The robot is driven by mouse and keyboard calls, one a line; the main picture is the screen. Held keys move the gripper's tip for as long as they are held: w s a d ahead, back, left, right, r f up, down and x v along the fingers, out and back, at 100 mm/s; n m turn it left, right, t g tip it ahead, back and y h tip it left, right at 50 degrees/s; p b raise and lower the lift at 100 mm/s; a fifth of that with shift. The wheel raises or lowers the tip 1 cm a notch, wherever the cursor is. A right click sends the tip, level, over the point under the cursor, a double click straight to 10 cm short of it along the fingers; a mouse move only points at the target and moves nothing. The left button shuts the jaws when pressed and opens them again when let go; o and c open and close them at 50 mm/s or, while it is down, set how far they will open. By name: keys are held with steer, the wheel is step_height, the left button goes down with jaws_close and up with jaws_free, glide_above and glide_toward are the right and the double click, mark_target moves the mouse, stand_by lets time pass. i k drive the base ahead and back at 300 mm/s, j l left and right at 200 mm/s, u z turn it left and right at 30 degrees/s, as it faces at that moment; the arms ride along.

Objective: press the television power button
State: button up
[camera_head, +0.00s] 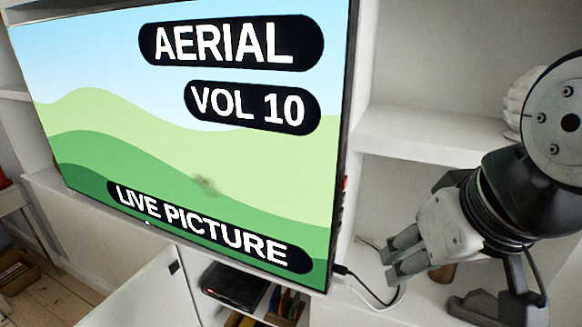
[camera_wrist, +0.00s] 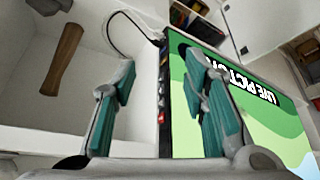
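The television (camera_head: 190,150) is on and fills the left and middle of the head view, showing green hills and the words "LIVE PICTURE". A red button (camera_head: 344,183) sits on its right side edge, above darker controls or sockets. In the wrist view the red button (camera_wrist: 161,117) is on the television's dark edge, seen in the gap between my fingers. My gripper (camera_head: 391,263) is to the right of that edge, lower than the button and apart from the television. In the wrist view my gripper (camera_wrist: 162,78) is open, its two teal-padded fingers spread with nothing between them.
White shelving (camera_head: 420,133) stands behind and right of the television. A black cable (camera_head: 368,285) plugs into its lower edge. Below the television are a black box (camera_head: 235,286) and an open cabinet door (camera_head: 140,290).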

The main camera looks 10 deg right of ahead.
mark_target(344, 180)
steer(key=k+j+z, duration=0.15)
steer(key=z, duration=0.35)
steer(key=k+j+z, duration=0.1)
steer(key=z, duration=0.35)
steer(key=k+z, duration=0.2)
steer(key=z, duration=0.3)
